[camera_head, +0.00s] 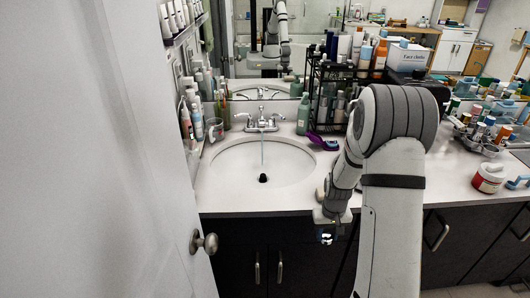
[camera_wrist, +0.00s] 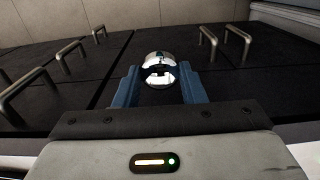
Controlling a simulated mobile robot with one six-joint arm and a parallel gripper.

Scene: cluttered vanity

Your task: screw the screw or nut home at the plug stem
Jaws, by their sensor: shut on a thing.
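My gripper (camera_head: 327,238) hangs in front of the dark cabinet doors, just below the counter's front edge and right of the basin. In the wrist view its blue fingers are shut on a small shiny metal piece (camera_wrist: 160,70), rounded, with dark patches. I cannot tell whether it is a screw or a nut. In the head view the held piece is only a small bright spot. The sink basin (camera_head: 232,162) has a dark plug or drain opening (camera_head: 263,178) at its bottom. A thin pale-blue upright line (camera_head: 262,150) runs from the faucet down to it. The plug's stem cannot be made out clearly.
The faucet (camera_head: 262,120) stands behind the basin. A purple object (camera_head: 322,142) lies on the counter to its right. Bottles crowd the left edge and black rack (camera_head: 317,85). A white door (camera_head: 100,150) fills the left. Cabinet handles (camera_head: 280,272) stick out below.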

